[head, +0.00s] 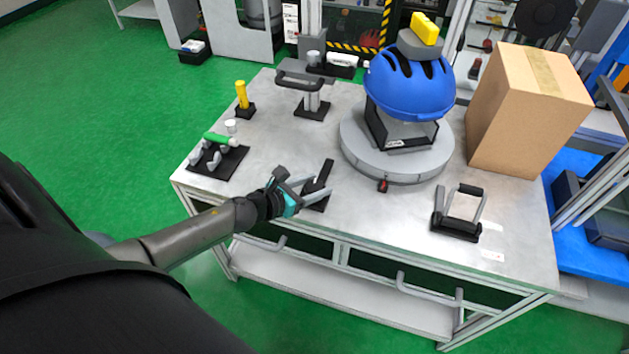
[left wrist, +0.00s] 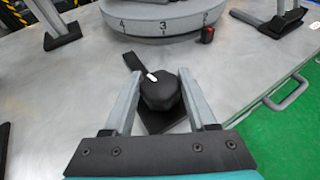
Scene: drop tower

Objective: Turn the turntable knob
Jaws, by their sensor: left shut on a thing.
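The knob (left wrist: 160,92) is dark and faceted with a white mark on top, and sits on a black base plate (left wrist: 163,122) on the table. My left gripper (head: 317,190) is at the knob, one finger on each side, shut on it; the fingers (left wrist: 155,85) also show in the left wrist view. The grey round turntable (head: 357,156) stands behind the knob, and its rim (left wrist: 165,29) shows the numbers 4, 3 and 2. A blue helmet (head: 408,88) rests on a black stand on the turntable. My right gripper is not in view.
A small red-and-black piece (head: 383,185) is at the turntable's front edge. A black-based handle (head: 457,229) is at the right, a cardboard box (head: 525,110) at the back right. A green-handled fixture (head: 217,158) and a yellow peg (head: 242,95) are at the left.

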